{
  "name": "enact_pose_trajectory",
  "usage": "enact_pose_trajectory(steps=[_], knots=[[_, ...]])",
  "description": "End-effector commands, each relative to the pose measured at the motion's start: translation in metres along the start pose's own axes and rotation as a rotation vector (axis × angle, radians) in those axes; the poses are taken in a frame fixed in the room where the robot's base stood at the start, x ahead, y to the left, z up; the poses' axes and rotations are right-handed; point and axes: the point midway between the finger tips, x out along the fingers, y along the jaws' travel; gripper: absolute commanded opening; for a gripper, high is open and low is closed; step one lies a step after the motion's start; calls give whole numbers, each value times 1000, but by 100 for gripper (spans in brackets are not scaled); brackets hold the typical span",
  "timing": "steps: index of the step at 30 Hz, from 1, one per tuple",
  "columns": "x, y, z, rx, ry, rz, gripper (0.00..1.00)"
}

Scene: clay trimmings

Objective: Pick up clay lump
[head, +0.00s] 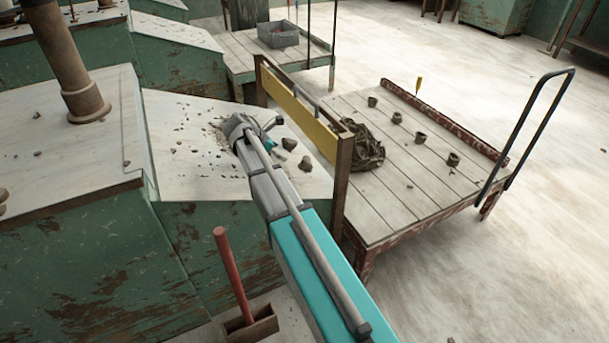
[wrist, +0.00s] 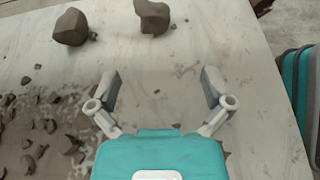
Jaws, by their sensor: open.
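Two larger grey-brown clay lumps lie on the pale bench top. In the wrist view one lump (wrist: 71,27) is at the upper left, and the other lump (wrist: 152,16) is at the top centre, cut by the frame edge. In the head view two lumps, one (head: 289,143) and another (head: 305,163), lie just right of my gripper (head: 274,131). My gripper also shows in the wrist view (wrist: 160,78), with its fingers spread and only bare bench top between them. The lumps are beyond the fingertips, apart from them.
Small clay crumbs (wrist: 55,140) are scattered over the bench top (head: 185,110). A yellow-panelled rail (head: 300,108) stands along the bench's right side. Beyond it, a wooden cart (head: 400,185) carries several small pots and a dark crumpled bundle (head: 363,148). A red-handled tool (head: 232,270) stands below the bench.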

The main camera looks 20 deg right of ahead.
Motion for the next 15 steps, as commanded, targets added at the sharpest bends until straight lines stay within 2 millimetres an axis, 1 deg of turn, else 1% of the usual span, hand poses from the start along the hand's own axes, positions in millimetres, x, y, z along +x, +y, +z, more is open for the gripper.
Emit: enact_pose_trajectory(steps=[1,3,15], knots=[[7,4,-5,-19,-9,1,100],[9,7,-5,-39,-18,1,100],[8,8,-4,-58,-27,2,100]])
